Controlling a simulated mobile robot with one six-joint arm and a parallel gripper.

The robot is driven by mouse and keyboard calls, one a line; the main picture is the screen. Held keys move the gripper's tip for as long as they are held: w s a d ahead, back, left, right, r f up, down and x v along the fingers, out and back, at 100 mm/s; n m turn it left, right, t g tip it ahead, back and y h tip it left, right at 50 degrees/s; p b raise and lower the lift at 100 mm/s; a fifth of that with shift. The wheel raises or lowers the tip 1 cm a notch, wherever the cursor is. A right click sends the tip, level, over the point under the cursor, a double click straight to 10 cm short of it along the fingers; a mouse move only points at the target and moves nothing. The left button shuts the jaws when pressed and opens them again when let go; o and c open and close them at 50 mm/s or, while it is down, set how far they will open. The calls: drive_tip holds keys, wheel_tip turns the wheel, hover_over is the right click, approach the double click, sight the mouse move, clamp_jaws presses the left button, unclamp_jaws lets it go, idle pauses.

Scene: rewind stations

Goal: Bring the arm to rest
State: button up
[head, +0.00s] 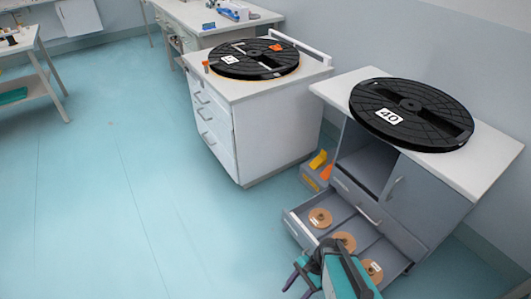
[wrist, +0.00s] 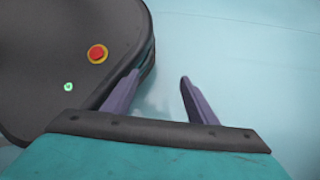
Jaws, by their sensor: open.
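My gripper (wrist: 160,78) shows in the wrist view with its two purple fingers apart and nothing between them. Pale blue floor lies beyond the fingertips. The left finger overlaps the edge of my own dark base in that view; I cannot tell whether they touch. In the head view my gripper (head: 292,286) is at the bottom, with my teal and dark arm beside it. The arm is in front of an open drawer (head: 292,222) and hides part of it.
The drawer holds several tan discs (head: 320,217) and juts from a cabinet (head: 490,165) bearing a black reel marked 40 (head: 440,95). Another cabinet (head: 270,135) carries a second black reel (head: 240,66). Orange and yellow pieces (head: 318,160) sit between them. The floor (head: 110,200) at left is clear.

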drive_tip(key=s+d+r+n+g+h+p, duration=0.1)
drive_tip(key=s+d+n+h, duration=0.4)
drive_tip(key=n, duration=0.7)
drive_tip(key=shift+s+d+r+h+p, duration=0.3)
drive_tip(key=shift+s+d+r+p, duration=0.4)
drive_tip(key=shift+s, duration=0.4)
